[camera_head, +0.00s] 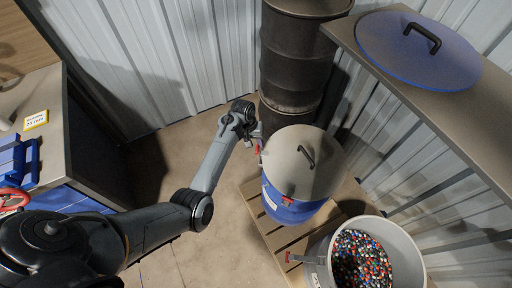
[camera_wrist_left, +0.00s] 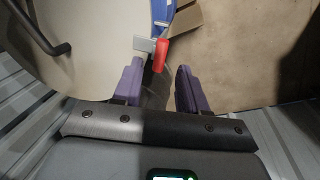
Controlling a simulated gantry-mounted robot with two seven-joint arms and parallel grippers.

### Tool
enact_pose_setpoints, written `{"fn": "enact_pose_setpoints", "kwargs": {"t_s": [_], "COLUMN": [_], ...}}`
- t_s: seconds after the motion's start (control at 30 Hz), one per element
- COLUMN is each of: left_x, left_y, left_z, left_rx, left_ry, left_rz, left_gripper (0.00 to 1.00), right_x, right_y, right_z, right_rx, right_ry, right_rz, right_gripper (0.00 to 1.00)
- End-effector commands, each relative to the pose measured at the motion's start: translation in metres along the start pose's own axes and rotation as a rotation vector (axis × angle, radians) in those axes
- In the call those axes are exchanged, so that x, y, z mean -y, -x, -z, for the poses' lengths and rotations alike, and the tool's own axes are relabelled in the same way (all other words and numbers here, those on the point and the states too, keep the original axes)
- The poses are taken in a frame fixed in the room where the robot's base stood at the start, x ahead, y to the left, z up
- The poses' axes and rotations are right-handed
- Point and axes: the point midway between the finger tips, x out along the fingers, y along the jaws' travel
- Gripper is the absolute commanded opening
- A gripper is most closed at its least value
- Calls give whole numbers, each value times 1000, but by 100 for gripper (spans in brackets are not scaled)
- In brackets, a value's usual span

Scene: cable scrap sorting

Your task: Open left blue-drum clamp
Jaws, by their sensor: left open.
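The blue drum (camera_head: 290,208) stands on a pallet with a grey-beige lid (camera_head: 312,175) on it; the lid also fills the left of the left wrist view (camera_wrist_left: 85,50). The left clamp (camera_head: 258,149) is at the drum's left rim, and its red handle (camera_wrist_left: 161,55) shows in the left wrist view. My left gripper (camera_head: 255,135) is at that rim by the clamp. In the wrist view its purple fingers (camera_wrist_left: 158,80) are apart, with the red handle just beyond the gap between them. Whether they touch it cannot be told. My right gripper is not in view.
A second red clamp (camera_head: 287,200) is on the drum's front. An open bin (camera_head: 408,250) of coloured pieces stands at the lower right, with a clamp (camera_head: 305,259) at its left. Dark drums (camera_head: 293,60) stand behind. A shelf (camera_head: 425,100) holds a blue lid (camera_head: 418,52).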

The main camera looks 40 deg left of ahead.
Motion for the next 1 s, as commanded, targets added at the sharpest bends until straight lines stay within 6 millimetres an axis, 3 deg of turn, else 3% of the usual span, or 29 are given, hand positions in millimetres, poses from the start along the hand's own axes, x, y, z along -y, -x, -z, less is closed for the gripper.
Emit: {"fn": "enact_pose_setpoints", "kwargs": {"t_s": [0.23, 0.67, 0.93, 1.0], "left_x": [1, 0, 0, 0], "left_y": [-29, -35, -35, -35], "left_z": [0, 0, 0, 0], "left_rx": [1, 0, 0, 0], "left_ry": [0, 0, 0, 0], "left_rz": [1, 1, 0, 0], "left_gripper": [42, 42, 2, 0], "right_x": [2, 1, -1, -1], "right_y": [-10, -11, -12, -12], "right_z": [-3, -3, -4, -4], "right_rx": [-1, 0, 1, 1], "right_ry": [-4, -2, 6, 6], "right_rz": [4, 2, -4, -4], "right_gripper": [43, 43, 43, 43]}}
